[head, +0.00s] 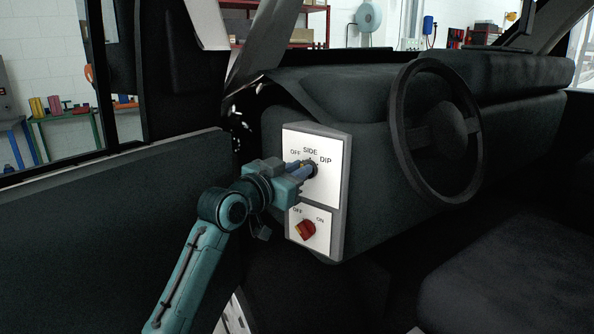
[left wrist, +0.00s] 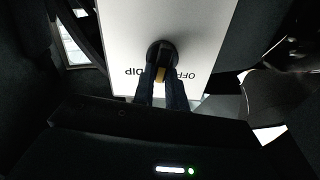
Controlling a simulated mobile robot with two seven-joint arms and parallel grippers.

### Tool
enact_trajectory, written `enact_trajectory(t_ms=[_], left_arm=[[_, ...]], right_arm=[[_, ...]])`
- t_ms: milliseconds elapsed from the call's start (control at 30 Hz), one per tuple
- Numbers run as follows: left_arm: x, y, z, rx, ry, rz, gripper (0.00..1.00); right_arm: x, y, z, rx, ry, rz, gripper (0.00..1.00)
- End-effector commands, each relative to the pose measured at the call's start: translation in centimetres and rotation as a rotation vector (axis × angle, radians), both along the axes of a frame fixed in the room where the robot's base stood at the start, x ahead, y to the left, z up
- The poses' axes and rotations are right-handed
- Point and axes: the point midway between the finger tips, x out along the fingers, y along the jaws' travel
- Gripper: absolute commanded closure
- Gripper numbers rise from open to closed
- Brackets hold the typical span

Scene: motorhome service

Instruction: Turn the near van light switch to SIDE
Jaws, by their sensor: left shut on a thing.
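The near light switch is a dark round knob (head: 311,168) on a white panel (head: 330,195) marked OFF, SIDE and DIP, left of the steering wheel. My left gripper (head: 305,170) reaches it from the left, its fingers shut on the knob. In the left wrist view the panel is upside down, and the fingers (left wrist: 161,88) close on the dark knob (left wrist: 162,50). A small yellow part shows between the fingertips, on the side where SIDE is hidden. The exact setting cannot be told. My right gripper is not in view.
Just below is a second panel with a red knob (head: 306,230), marked OFF and ON. The steering wheel (head: 437,130) stands to the right, a seat (head: 510,250) at lower right. The dark door (head: 110,230) is on the left, beside my left arm.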

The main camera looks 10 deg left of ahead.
Motion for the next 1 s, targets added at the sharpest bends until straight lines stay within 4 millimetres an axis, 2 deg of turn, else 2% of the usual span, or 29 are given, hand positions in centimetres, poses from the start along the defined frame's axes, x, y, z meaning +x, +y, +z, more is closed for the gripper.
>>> enact_trajectory(t_ms=[133,367,533,733,767,1000], left_arm=[[0.0,0.0,0.0,0.000,0.001,0.000,1.00],[0.1,0.1,0.4,-0.094,0.047,-0.001,1.00],[0.1,0.1,0.1,-0.132,0.062,-0.001,1.00],[0.1,0.1,0.0,-0.132,0.061,0.000,1.00],[0.1,0.1,0.0,-0.131,0.060,0.000,0.85],[0.1,0.1,0.0,-0.131,0.060,0.000,0.65]], right_arm=[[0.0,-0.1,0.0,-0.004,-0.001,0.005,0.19],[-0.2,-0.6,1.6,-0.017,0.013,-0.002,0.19],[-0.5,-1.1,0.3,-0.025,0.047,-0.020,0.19],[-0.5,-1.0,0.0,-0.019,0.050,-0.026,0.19],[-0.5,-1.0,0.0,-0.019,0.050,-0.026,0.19],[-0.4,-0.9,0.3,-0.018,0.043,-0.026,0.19]])
